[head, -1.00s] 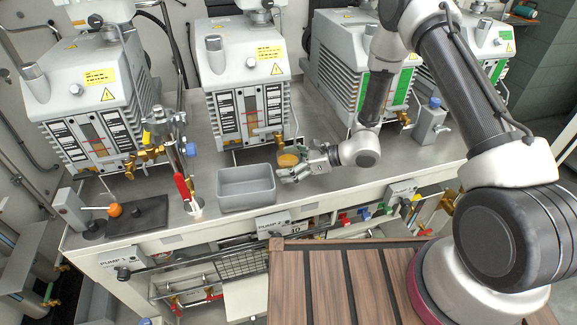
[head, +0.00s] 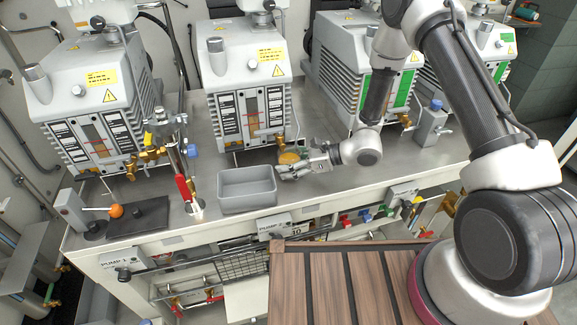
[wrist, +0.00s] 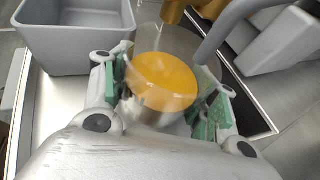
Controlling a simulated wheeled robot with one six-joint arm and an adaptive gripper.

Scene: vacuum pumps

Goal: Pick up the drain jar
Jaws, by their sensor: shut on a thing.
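The drain jar is a clear jar holding amber-yellow liquid (wrist: 163,80). In the head view the drain jar (head: 289,158) is small, just right of the grey bin and in front of the second pump. My gripper (head: 290,170) comes from the right and is shut on the jar. In the wrist view my gripper (wrist: 165,95) has its green-padded fingers on both sides of the jar. The jar looks upright. Its base is hidden, so I cannot tell whether it touches the bench.
A grey open bin (head: 247,206) stands just left of the jar. Behind it is the second pump (head: 245,100) with a brass drain valve. A grey hose crosses close above the jar in the wrist view. A red-handled tool (head: 185,188) stands left of the bin.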

